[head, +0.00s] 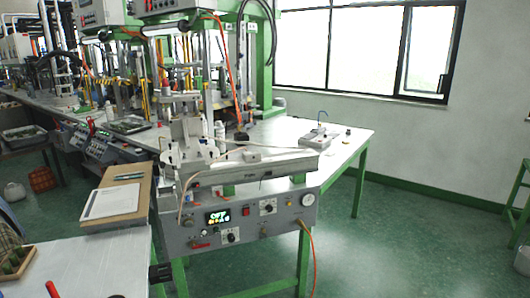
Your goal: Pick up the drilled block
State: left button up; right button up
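I cannot make out a drilled block for sure in the head view. Pale metal blocks and fixtures (190,130) stand on the wax injection machine in the middle, but they are too small to show any holes. Neither of my grippers is in view.
The machine's control panel (240,217) with a lit display faces me. A pale table (85,268) at the lower left bears a small wooden tray (17,262) with green pieces. A clipboard (112,200) lies beyond it. Green floor (400,235) is open at the right.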

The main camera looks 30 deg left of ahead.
aim_at(253, 156)
jog(key=i+u, duration=0.45)
jog(key=i, duration=0.15)
jog(key=i+l+u, duration=0.15)
jog(key=i+u, duration=0.25)
jog(key=i, duration=0.15)
